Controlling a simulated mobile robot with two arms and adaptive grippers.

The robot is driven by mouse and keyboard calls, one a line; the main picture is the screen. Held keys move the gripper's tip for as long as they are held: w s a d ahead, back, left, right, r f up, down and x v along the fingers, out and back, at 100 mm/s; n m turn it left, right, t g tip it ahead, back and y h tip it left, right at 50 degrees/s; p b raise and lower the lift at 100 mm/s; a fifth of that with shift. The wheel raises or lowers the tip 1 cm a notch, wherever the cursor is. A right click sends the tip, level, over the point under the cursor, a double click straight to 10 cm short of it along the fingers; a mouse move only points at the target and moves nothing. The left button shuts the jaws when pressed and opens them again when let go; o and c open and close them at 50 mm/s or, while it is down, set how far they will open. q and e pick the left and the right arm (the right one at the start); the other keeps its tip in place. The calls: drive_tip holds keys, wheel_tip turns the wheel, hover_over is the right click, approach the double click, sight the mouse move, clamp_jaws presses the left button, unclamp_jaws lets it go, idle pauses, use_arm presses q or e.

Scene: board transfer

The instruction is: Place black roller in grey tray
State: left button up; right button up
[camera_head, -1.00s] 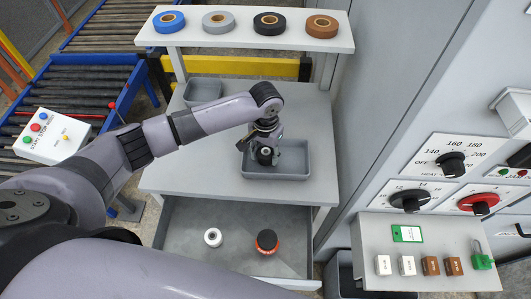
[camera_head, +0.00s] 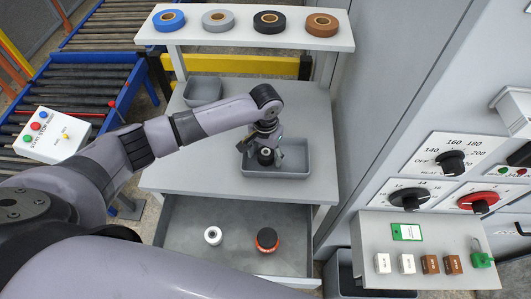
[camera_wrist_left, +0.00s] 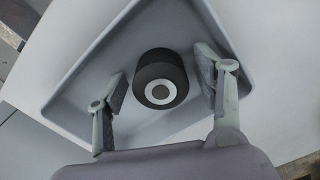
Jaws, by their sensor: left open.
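The black roller (camera_wrist_left: 160,75) with a pale ring and dark core on its end lies inside the grey tray (camera_wrist_left: 75,90) in the left wrist view. In the head view the tray (camera_head: 290,174) stands on the table, and the roller (camera_head: 265,155) shows at its left part below my gripper. My left gripper (camera_head: 262,148) is over the tray. In the left wrist view its fingers (camera_wrist_left: 160,90) are spread on both sides of the roller, with gaps between. My right gripper is not in view.
A drawer (camera_head: 195,255) below holds a white roller (camera_head: 213,236) and a black and orange roller (camera_head: 267,239). A smaller grey bin (camera_head: 203,89) stands at the table's back. Tape rolls (camera_head: 269,23) sit on the shelf above. A control panel (camera_head: 430,250) is at the right.

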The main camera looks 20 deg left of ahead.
sight(266, 152)
use_arm(q)
wheel_tip(266, 152, up, 12)
drive_tip(key=b, duration=0.2)
drive_tip(key=shift+r, duration=0.15)
idle(0.6)
